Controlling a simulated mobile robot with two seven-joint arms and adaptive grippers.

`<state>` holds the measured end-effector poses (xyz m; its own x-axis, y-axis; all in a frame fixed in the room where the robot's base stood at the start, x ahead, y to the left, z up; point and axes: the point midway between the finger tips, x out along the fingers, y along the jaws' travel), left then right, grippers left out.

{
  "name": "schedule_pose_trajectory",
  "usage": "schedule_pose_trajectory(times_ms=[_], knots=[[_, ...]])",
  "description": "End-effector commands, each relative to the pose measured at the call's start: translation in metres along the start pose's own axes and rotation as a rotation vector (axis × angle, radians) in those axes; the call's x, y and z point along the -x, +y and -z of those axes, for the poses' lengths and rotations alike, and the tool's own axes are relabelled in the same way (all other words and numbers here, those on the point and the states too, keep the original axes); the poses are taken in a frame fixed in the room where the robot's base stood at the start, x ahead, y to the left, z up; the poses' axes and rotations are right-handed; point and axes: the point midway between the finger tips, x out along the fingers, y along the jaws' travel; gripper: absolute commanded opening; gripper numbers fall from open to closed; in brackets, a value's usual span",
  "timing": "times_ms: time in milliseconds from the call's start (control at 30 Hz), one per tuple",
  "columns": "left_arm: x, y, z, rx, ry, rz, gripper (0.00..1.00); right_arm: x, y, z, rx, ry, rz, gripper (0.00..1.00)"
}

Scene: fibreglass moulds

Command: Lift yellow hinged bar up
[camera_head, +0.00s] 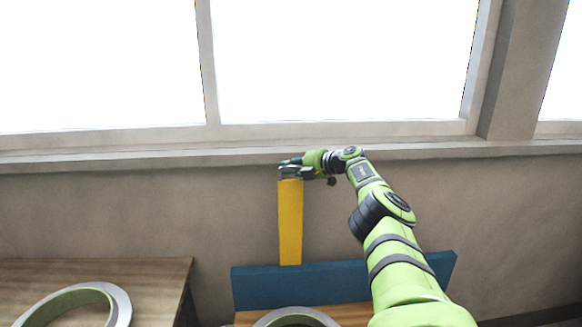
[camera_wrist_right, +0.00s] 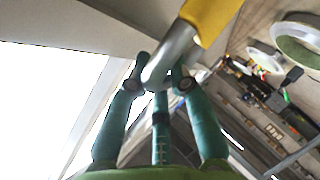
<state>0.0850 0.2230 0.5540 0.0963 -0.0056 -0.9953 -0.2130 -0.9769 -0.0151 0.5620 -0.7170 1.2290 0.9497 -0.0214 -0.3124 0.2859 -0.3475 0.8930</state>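The yellow hinged bar (camera_head: 290,222) stands upright in the head view, with its lower end at the blue panel (camera_head: 290,285). My right gripper (camera_head: 289,168) is at its top end. In the right wrist view, the yellow bar (camera_wrist_right: 211,18) comes in from the top and ends in a curved grey metal piece (camera_wrist_right: 172,55). The fingers of my right gripper (camera_wrist_right: 161,80) are closed around this metal end, which partly hides their contact. My left gripper is in neither view.
A window with a sill (camera_head: 240,157) runs along the wall just behind and above the bar's top. A wooden table (camera_head: 160,277) with a pale green and grey ring mould (camera_head: 118,300) is at lower left. Another ring (camera_head: 295,314) lies in front of the blue panel.

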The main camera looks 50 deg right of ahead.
Motion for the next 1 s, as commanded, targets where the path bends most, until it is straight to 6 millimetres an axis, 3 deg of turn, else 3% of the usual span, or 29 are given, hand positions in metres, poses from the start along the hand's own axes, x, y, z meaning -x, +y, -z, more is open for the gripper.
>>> schedule_pose_trajectory(times_ms=[33,100,567,1000], knots=[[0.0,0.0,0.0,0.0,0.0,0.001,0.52,-0.002,-0.006,0.0,0.011,0.0,0.018,0.25],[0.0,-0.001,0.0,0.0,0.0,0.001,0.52,-0.002,-0.006,0.0,0.01,0.0,0.016,0.46],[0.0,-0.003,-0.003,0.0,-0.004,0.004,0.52,0.001,-0.003,-0.002,0.005,-0.003,0.006,0.46],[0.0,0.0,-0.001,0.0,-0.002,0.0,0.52,0.029,-0.003,-0.002,0.009,-0.005,0.011,0.46]])
